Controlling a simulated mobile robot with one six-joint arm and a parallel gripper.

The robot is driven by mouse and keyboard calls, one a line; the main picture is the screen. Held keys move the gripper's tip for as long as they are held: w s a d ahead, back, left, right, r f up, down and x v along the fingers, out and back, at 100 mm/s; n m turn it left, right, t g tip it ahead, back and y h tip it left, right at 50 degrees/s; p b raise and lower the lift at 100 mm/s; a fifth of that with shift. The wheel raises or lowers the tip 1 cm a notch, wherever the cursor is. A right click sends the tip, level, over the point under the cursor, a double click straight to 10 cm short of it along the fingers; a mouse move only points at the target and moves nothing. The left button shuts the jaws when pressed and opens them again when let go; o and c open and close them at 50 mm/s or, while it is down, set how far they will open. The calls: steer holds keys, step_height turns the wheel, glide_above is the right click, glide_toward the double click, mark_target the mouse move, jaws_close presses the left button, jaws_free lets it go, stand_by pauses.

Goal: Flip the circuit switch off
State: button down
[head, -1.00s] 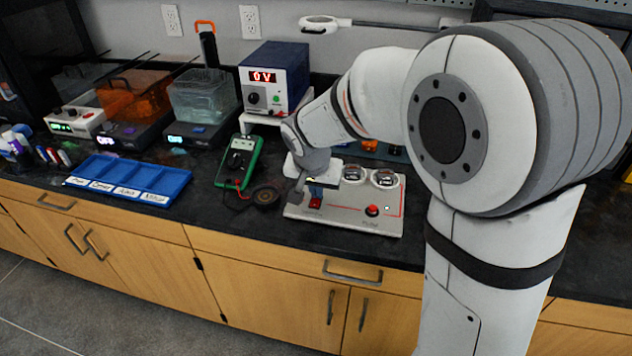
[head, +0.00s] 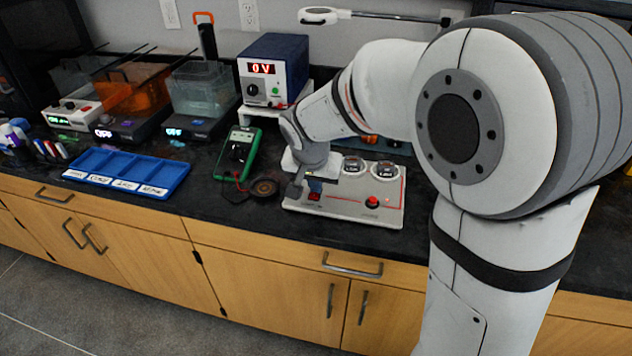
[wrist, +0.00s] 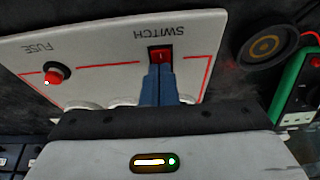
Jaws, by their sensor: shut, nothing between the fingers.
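The circuit board is a light grey panel (head: 345,212) on the dark bench in the head view, with red lines, a red fuse knob (head: 373,202) and two round dials at its back. Its red switch (head: 314,196) is at the left front. In the wrist view the red rocker switch (wrist: 161,54) sits in a black frame beside the upside-down word SWITCH. My gripper (wrist: 160,68) is shut and empty, its blue fingertips at the switch's near edge. I cannot tell whether they touch it. In the head view my gripper (head: 313,187) is partly hidden by my wrist.
A green multimeter (head: 239,153) and a round black speaker-like disc (head: 264,188) lie left of the panel. A blue tray (head: 170,176) is further left. A power supply (head: 272,72) reading 0 V stands behind. Bare bench lies along the front edge.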

steer(key=shift+s+f, duration=0.35)
steer(key=shift+s, duration=0.2)
step_height(320, 180, up, 5)
steer(key=p, duration=0.3)
steer(key=shift+s+a, duration=0.1)
steer(key=v, duration=0.9)
steer(key=shift+s+r+p, duration=0.2)
steer(key=shift+r+p, duration=0.05)
steer(key=shift+p, duration=0.1)
steer(key=shift+a, duration=0.1)
steer(key=shift+w+r, duration=0.2)
steer(key=shift+w, duration=0.55)
steer(key=shift+f, duration=0.1)
